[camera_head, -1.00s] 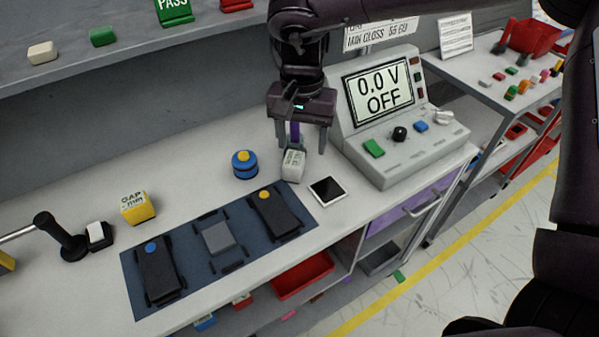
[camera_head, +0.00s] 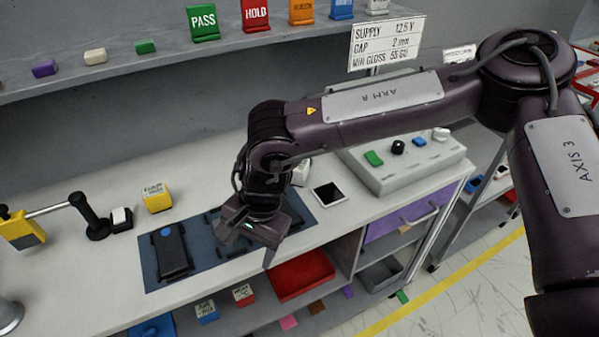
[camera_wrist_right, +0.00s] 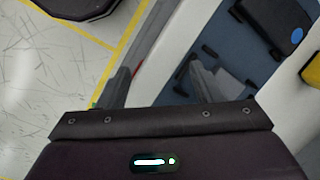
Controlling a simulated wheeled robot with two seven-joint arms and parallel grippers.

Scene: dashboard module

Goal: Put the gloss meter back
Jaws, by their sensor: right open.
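A white block (camera_head: 301,172), which I take to be the gloss meter, stands on the bench behind my right wrist. The wrist hides part of it, and its label cannot be read. A dark tile with a white rim (camera_head: 328,194) lies in front of it to the right. My right gripper (camera_head: 250,240) is open, tilted over the right part of the blue mat (camera_head: 205,265) and apart from the white block. In the right wrist view its two fingers (camera_wrist_right: 163,84) are spread with nothing held between them. My left gripper is not in view.
A dark module with a blue dot (camera_head: 172,250) lies on the mat. A yellow gap gauge (camera_head: 156,197) and a black-handled tool (camera_head: 92,216) stand left. The grey power supply console (camera_head: 405,165) stands right. A red bin (camera_head: 300,274) sits below the bench edge.

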